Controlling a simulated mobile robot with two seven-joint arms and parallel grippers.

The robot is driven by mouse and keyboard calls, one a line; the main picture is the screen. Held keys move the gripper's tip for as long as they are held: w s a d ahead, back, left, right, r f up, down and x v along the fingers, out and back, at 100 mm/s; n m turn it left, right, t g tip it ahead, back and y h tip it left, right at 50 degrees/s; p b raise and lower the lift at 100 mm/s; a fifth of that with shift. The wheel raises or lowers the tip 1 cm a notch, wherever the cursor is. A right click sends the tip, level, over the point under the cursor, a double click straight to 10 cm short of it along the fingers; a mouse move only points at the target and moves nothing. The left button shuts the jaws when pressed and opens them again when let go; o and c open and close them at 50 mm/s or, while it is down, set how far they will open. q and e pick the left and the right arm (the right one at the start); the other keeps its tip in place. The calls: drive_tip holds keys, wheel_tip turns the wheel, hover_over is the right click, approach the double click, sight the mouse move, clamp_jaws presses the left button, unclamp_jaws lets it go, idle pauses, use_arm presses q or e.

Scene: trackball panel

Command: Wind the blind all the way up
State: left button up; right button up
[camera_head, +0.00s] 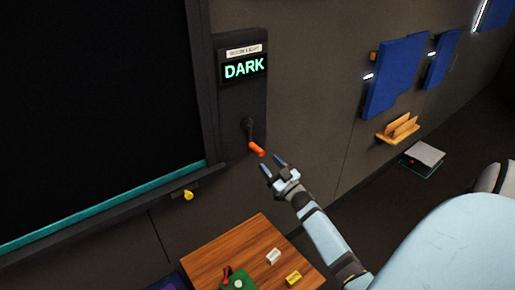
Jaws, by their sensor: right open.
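The blind (90,110) is a large dark panel in a frame at the left, with a teal strip (110,208) along its bottom edge. To its right, a wall panel (242,100) carries a small display (244,68) reading "DARK" in green. Below the display is a crank with an orange handle (257,149), pointing down. My right gripper (272,168) is open, just below and right of the handle. It appears apart from the handle, with nothing between its fingers. My left gripper is not in view.
A wooden table (225,252) stands below, with a white block (273,256), a yellow block (293,278) and a green item (238,282) on it. A yellow knob (188,195) is under the frame. Blue hangings (395,75) and a wooden holder (398,130) are on the right wall.

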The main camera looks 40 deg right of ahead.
sight(259, 151)
drive_tip(key=p+x, duration=0.1)
drive_tip(key=x, duration=0.5)
drive_tip(key=shift+w, duration=0.25)
clamp_jaws()
